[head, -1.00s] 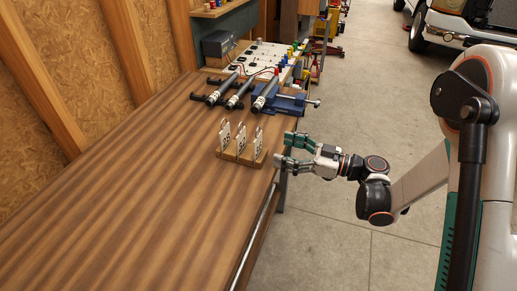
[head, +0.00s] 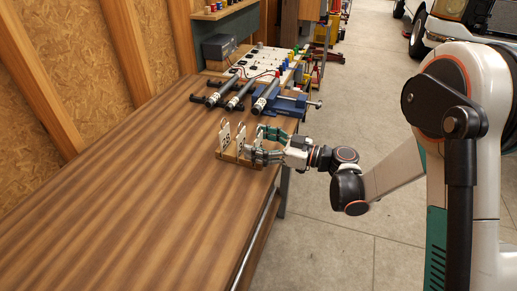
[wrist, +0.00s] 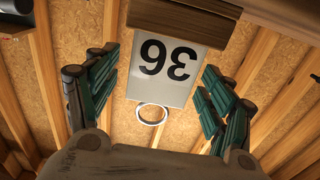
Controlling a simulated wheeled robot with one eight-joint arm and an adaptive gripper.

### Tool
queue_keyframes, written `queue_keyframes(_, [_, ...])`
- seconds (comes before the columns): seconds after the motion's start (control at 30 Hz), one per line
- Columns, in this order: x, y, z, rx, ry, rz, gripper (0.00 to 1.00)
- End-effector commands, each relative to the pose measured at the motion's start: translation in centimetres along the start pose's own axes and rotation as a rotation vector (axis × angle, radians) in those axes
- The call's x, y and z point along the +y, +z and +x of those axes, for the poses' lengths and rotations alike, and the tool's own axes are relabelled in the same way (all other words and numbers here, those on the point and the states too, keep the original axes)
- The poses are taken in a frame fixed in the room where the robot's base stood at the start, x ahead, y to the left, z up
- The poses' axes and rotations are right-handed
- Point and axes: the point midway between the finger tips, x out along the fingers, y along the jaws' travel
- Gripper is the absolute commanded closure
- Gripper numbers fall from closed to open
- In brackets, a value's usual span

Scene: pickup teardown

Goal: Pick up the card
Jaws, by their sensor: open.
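A white card (wrist: 166,70) with a black number, seemingly 36 upside down, fills the middle of the wrist view. Its edge meets a wooden holder (wrist: 190,20), and a metal ring (wrist: 151,114) hangs at its opposite end. In the head view several upright cards, such as the left one (head: 225,138), stand in the wooden holder (head: 228,158) near the table's right edge. My gripper (head: 261,145) is open at the rightmost card, which its fingers partly hide. In the wrist view the green fingers lie on both sides of the card, apart from it.
The wooden table (head: 130,180) is clear to the left and front of the holder. Behind it lie dark cylindrical tools (head: 238,95) and a blue vise (head: 290,104). A white panel with coloured knobs (head: 255,65) stands farther back.

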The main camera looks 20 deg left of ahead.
Motion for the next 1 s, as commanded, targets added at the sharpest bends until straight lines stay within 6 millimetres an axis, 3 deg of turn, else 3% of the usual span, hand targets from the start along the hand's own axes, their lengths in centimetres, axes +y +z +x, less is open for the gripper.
queue_keyframes(0.03, [0.0, 0.0, 0.0, 0.000, 0.000, 0.000, 0.25])
queue_keyframes(0.2, [0.0, 0.0, 0.0, 0.000, 0.000, 0.000, 0.64])
queue_keyframes(0.23, [0.0, 0.0, 0.0, 0.000, 0.000, 0.000, 0.66])
queue_keyframes(0.67, [0.0, -0.3, 0.0, 0.000, 0.000, 0.000, 0.66])
queue_keyframes(0.87, [0.0, -2.4, -0.1, 0.000, 0.000, 0.000, 0.66])
queue_keyframes(1.0, [0.0, -5.2, -0.1, 0.000, 0.000, 0.000, 0.66])
